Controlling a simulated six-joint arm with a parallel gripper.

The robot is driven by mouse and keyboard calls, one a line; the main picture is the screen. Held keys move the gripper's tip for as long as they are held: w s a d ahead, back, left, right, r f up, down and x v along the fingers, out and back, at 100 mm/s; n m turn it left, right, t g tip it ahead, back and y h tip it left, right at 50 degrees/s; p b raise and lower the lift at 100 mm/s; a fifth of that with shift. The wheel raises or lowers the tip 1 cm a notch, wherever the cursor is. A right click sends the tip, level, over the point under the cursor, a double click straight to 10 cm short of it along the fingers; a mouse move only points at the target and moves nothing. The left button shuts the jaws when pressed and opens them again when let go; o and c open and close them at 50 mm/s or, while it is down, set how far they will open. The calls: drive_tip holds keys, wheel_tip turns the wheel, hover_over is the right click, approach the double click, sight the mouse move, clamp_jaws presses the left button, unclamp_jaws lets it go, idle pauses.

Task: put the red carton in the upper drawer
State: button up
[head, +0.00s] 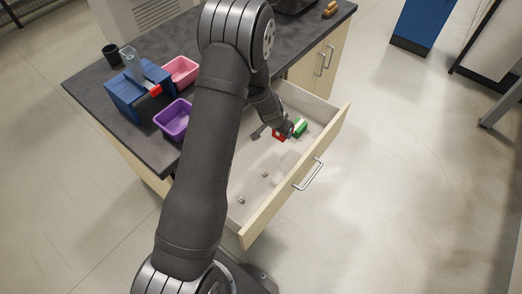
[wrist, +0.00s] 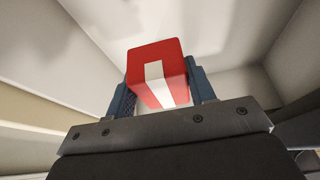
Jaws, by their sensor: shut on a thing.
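The red carton (wrist: 157,75), with a white stripe, is between the two blue fingers of my gripper (wrist: 160,95) in the wrist view. The fingers are shut on its sides. In the head view the red carton (head: 279,135) shows as a small red patch by my gripper (head: 277,133), inside the open upper drawer (head: 262,208). My wrist hides part of the carton there. I cannot tell whether the carton touches the drawer floor.
A green object (head: 300,127) lies in the drawer beside the carton. Small metal pieces (head: 264,174) lie on the drawer floor. On the dark worktop (head: 95,88) stand a purple bin (head: 173,120), a pink bin (head: 181,71), a blue stand (head: 128,92) and a black cup (head: 112,54).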

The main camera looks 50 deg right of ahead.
sight(281, 149)
wheel_tip(281, 149, down, 10)
drive_tip(key=shift+r, duration=0.1)
idle(0.4)
drive_tip(key=o, duration=1)
drive_tip(key=v, duration=1.2)
